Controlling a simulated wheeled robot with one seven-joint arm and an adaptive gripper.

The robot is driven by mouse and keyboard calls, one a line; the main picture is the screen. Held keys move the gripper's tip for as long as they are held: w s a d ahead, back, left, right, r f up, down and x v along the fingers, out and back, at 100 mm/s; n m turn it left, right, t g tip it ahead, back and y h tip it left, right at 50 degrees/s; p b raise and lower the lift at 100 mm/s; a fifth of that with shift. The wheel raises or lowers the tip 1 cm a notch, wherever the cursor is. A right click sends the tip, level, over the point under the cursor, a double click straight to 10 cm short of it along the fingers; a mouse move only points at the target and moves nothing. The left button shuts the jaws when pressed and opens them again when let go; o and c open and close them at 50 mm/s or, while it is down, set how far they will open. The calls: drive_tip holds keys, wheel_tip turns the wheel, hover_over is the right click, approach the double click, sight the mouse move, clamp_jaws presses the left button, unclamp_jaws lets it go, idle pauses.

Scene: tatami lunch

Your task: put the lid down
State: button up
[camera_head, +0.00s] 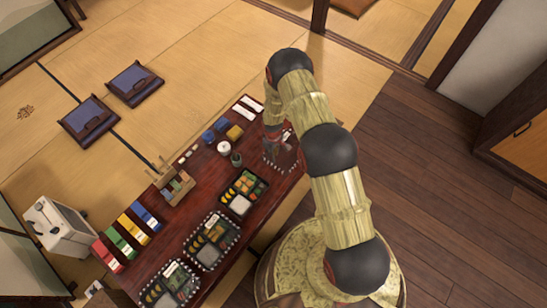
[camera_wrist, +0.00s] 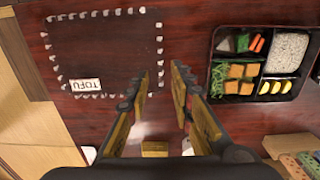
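My gripper (camera_wrist: 160,78) hangs over the red-brown table, its two fingers apart with bare tabletop showing between them. In the head view my gripper (camera_head: 273,138) is near the table's right edge and partly hidden by my arm. I cannot make out a lid for certain in either view. A black lunch box (camera_wrist: 256,91) with rice, greens and orange cubes stands open to the right.
Two filled boxes (camera_head: 211,243) (camera_head: 172,284) stand at the table's near end. A white pot (camera_head: 224,148), a yellow block (camera_head: 235,132), a wooden rack (camera_head: 174,187) and several coloured cases (camera_head: 131,229) line the left side.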

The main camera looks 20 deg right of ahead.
wheel_tip(320, 180, up, 42)
drive_tip(key=m+t, duration=0.2)
drive_tip(key=m, duration=0.1)
drive_tip(key=s+r+m+t, duration=0.2)
drive_tip(key=s+r, duration=0.9)
drive_tip(key=r, duration=0.4)
drive_tip(key=s+r+m, duration=0.1)
drive_tip(key=s+r, duration=0.3)
drive_tip(key=s, duration=0.5)
drive_tip(key=s+r+m+t, duration=0.1)
drive_tip(key=s+r, duration=0.3)
drive_tip(key=s, duration=0.6)
drive_tip(key=shift+r, duration=0.1)
